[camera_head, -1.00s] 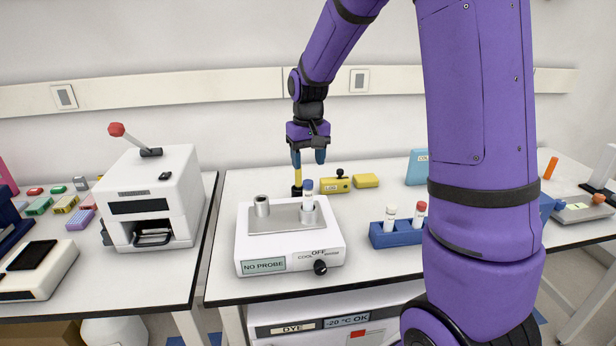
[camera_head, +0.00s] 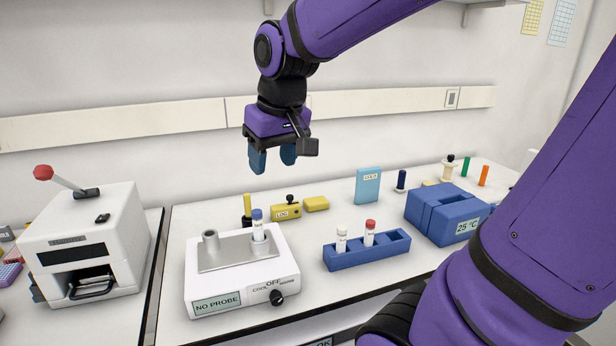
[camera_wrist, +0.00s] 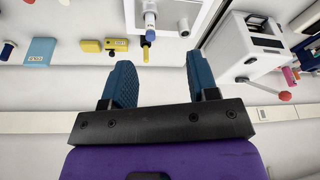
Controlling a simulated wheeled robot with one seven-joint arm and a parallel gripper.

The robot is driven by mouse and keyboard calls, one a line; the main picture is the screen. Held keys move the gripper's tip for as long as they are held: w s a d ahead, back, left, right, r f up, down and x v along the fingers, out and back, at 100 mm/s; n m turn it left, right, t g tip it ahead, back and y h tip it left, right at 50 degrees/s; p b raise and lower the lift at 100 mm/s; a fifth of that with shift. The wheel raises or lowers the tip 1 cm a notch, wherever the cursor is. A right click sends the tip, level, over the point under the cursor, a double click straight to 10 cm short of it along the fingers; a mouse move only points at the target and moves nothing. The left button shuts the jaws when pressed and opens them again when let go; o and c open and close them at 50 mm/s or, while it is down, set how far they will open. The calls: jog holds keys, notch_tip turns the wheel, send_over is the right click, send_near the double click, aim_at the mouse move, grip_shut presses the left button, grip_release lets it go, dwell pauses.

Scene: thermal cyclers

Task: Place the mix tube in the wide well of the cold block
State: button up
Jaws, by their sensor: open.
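A silver-plated block unit (camera_head: 195,281), marked NO PROBE with its knob under OFF, stands on the bench. Its left well (camera_head: 210,247) is an open, empty-looking metal cylinder. A blue-capped tube (camera_head: 258,230) stands upright in its right well; this tube also shows in the wrist view (camera_wrist: 150,20). A white-capped tube (camera_head: 341,240) and a red-capped tube (camera_head: 369,235) stand in a blue rack (camera_head: 368,256). I cannot read which tube is the mix tube. My gripper (camera_head: 272,160) is open and empty, above and behind the block, fingers apart in the wrist view (camera_wrist: 160,72).
Behind the block are a yellow stick (camera_head: 247,207), a yellow LOG box (camera_head: 286,212) and another yellow block (camera_head: 316,204). A blue 25 °C box (camera_head: 446,217) stands right. A white machine with a red-knobbed lever (camera_head: 92,240) stands left, across a gap between benches.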

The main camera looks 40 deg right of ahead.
jog(key=s+a+t, duration=0.2)
jog(key=s, duration=0.9)
jog(key=shift+r+n, duration=0.25)
jog(key=shift+n, duration=0.15)
